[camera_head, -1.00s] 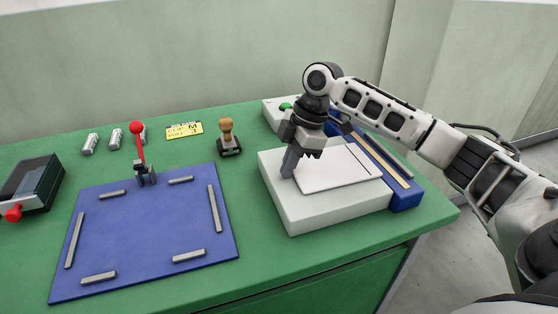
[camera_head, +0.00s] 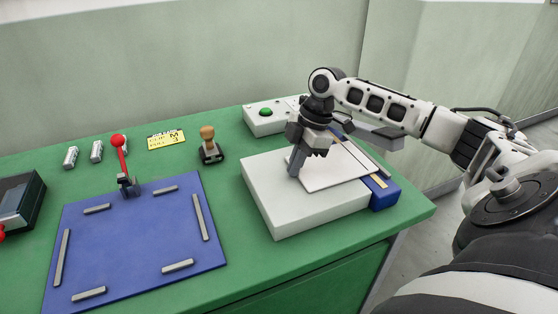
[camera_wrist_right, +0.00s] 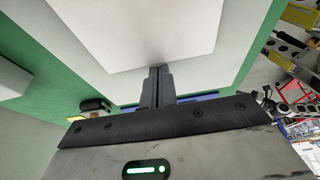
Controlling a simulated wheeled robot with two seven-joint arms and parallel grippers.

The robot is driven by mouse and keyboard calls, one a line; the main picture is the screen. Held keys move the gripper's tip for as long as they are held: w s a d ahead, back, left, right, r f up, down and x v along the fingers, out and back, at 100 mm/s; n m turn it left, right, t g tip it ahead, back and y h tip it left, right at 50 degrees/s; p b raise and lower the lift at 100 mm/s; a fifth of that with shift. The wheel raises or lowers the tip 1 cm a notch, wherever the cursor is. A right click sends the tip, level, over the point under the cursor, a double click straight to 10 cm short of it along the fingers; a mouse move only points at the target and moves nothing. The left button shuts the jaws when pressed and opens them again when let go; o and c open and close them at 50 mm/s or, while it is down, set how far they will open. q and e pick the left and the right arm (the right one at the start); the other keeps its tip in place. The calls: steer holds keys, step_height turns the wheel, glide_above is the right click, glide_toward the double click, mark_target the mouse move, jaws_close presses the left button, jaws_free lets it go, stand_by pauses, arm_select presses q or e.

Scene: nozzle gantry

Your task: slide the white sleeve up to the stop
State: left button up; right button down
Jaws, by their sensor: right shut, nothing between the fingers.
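A thin white sheet with a dark edge, which looks like the white sleeve (camera_head: 335,167), lies on a thick white block (camera_head: 300,211). Its right part reaches past the block over a blue piece (camera_head: 385,196) with a pale strip. Which part is the stop I cannot tell. My right gripper (camera_head: 296,168) is shut and empty, pointing down at the sheet's left edge. In the right wrist view its fingertips (camera_wrist_right: 158,71) are at the edge of the white sheet (camera_wrist_right: 140,30), seemingly touching it. My left gripper is not in view.
A blue board (camera_head: 135,235) with grey bars and a red-knobbed lever (camera_head: 119,142) lies left. A stamp (camera_head: 208,143), a yellow card (camera_head: 166,140) and a box with a green button (camera_head: 265,113) stand behind. A dark box (camera_head: 20,200) is far left.

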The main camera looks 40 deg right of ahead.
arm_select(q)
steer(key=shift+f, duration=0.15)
arm_select(e)
steer(key=shift+w, duration=0.1)
